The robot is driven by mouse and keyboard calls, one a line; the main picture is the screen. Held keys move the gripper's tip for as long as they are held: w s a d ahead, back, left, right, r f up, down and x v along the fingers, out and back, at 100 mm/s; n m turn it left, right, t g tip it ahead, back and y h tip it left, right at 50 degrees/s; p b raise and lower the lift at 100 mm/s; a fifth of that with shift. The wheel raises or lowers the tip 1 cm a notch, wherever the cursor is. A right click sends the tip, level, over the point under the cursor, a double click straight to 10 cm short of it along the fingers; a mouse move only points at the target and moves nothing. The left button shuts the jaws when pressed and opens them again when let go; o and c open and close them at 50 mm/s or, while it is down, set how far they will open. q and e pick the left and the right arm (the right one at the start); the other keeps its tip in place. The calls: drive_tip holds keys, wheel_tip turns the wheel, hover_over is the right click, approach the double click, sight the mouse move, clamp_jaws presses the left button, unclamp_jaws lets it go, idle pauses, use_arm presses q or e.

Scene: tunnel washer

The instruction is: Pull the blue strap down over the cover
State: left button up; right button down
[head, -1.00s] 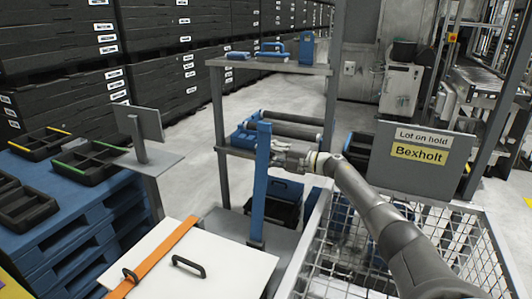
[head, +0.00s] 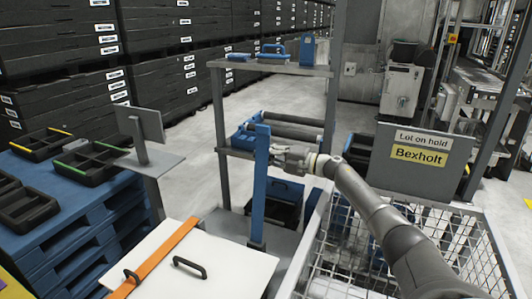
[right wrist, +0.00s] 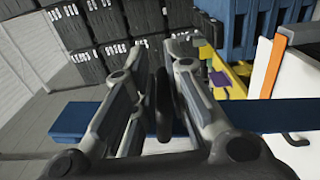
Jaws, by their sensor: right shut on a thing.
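The blue strap (head: 259,205) stands upright at the back right corner of the white cover (head: 225,262). An orange strap (head: 165,255) lies across the cover. My right gripper (head: 274,152) is at the upper part of the blue strap, reaching it from the right. In the right wrist view it is shut on a dark upright grip (right wrist: 162,105), with the blue strap (right wrist: 262,116) running across behind the fingers. The fingers partly hide the strap there. My left gripper is not in view.
A black handle (head: 190,267) stands up from the cover. A wire cage (head: 345,255) is to the right, under my arm. A shelf rack (head: 218,135) stands behind the strap. A monitor (head: 140,124) and a blue pallet (head: 75,225) with black trays are on the left.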

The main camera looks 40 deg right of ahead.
drive_tip(key=shift+s+a+f+n, duration=0.15)
drive_tip(key=shift+s+a+n, duration=0.15)
drive_tip(key=shift+a, duration=0.15)
drive_tip(key=s+a+n+p, duration=0.2)
drive_tip(key=s+a+n, duration=0.1)
drive_tip(key=a, duration=0.4)
drive_tip(key=s+a+n+p, duration=0.2)
drive_tip(key=s+a+n, duration=0.1)
drive_tip(key=a, duration=0.4)
drive_tip(key=shift+s+a+f, duration=0.15)
drive_tip(key=shift+s+a, duration=0.25)
drive_tip(key=shift+s, duration=0.45)
